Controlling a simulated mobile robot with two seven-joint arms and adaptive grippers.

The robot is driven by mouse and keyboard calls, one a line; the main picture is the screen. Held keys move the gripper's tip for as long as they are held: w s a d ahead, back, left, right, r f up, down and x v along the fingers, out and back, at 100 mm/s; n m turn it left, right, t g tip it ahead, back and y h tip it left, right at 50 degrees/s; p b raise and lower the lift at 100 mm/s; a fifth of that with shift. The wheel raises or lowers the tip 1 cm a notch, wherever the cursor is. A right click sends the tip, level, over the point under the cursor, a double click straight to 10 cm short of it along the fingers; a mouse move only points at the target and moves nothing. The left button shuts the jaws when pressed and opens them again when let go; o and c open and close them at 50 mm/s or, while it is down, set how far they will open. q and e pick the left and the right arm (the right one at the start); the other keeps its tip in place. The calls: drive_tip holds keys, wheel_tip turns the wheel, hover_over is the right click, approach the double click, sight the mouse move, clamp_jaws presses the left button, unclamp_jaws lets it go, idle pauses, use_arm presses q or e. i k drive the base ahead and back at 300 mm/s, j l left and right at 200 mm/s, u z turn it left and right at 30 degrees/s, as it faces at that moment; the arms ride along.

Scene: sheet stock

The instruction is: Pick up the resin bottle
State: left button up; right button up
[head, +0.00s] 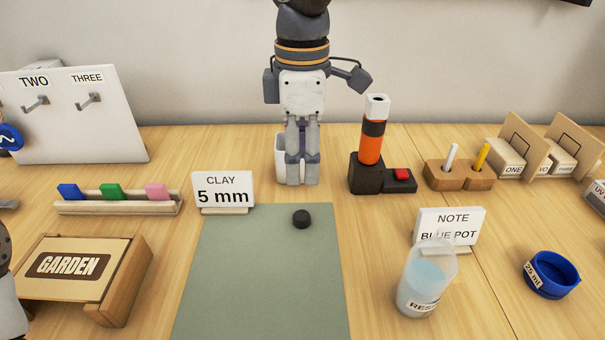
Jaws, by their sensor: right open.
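The resin bottle (421,291) is a translucent bottle with pale blue contents and a partly visible label reading "RES". It stands on the wooden table at the front right, in front of the note card. My right gripper (302,178) points down at the back middle of the table, in front of a white container (281,158). It is open, with no object visible between its fingers, and is well behind and left of the bottle. My left gripper's fingers do not show.
A "NOTE BLUE POT" card (449,226) stands right behind the bottle. A blue pot (552,276) is to its right. A green mat (262,285) with a dark lump (301,219) is to its left. An orange tool (371,145) stands behind.

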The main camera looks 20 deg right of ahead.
sight(431, 266)
drive_tip(key=k, duration=1)
